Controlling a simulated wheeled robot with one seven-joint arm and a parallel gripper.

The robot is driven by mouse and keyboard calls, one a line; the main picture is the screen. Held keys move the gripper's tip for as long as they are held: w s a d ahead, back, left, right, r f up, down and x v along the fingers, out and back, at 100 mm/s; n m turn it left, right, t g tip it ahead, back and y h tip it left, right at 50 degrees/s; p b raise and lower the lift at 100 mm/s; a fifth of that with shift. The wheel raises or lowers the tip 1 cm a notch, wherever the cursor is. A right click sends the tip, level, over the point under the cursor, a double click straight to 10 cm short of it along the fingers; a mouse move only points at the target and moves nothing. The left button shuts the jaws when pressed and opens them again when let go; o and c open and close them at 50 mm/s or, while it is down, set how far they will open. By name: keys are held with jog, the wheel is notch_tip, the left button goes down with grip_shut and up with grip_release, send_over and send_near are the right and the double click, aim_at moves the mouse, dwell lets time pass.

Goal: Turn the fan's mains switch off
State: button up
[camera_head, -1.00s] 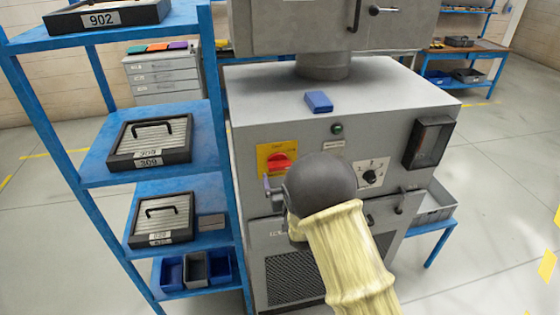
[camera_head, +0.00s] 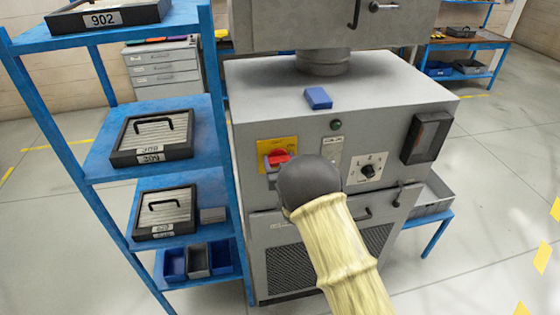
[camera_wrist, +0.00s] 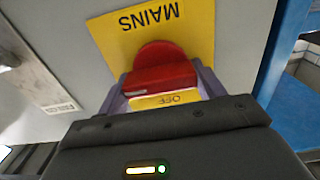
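The mains switch is a red rotary handle (camera_head: 278,159) on a yellow plate (camera_head: 267,146) on the front of the grey cabinet (camera_head: 300,190). In the wrist view the red handle (camera_wrist: 160,78) lies crosswise below the upside-down word MAINS (camera_wrist: 142,19), with an OFF label (camera_wrist: 168,98) beside it. My gripper (camera_wrist: 163,88) is at the switch, with one purplish finger at each end of the handle. I cannot tell whether the fingers press on it or leave a small gap.
A lamp (camera_head: 336,125) on the cabinet front looks dark green. A selector dial (camera_head: 368,171) and a dark-framed box (camera_head: 426,138) are to the right. A blue block (camera_head: 318,98) lies on top. A blue shelf rack (camera_head: 222,130) stands close at the left.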

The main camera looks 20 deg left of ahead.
jog(key=c, duration=0.3)
jog(key=shift+c, duration=0.2)
jog(key=shift+f+n+b, duration=0.15)
jog(key=shift+n+b, duration=0.25)
jog(key=shift+b, duration=0.6)
jog(key=n+b, duration=0.2)
jog(key=b, duration=0.2)
jog(key=shift+f+n+b, duration=0.15)
jog(key=shift+n+b, duration=0.15)
jog(key=n+b, duration=0.4)
jog(key=b, duration=0.2)
jog(key=shift+s+a+b, duration=0.15)
jog(key=shift+b, duration=0.15)
jog(key=n+b, duration=0.5)
jog(key=b, duration=0.1)
jog(key=shift+a+n, duration=0.1)
jog(key=shift+n, duration=0.3)
jog(key=n+b, duration=0.2)
jog(key=b, duration=0.1)
jog(key=shift+n, duration=0.3)
jog(key=shift+n+b, duration=0.95)
jog(key=shift+n, duration=0.15)
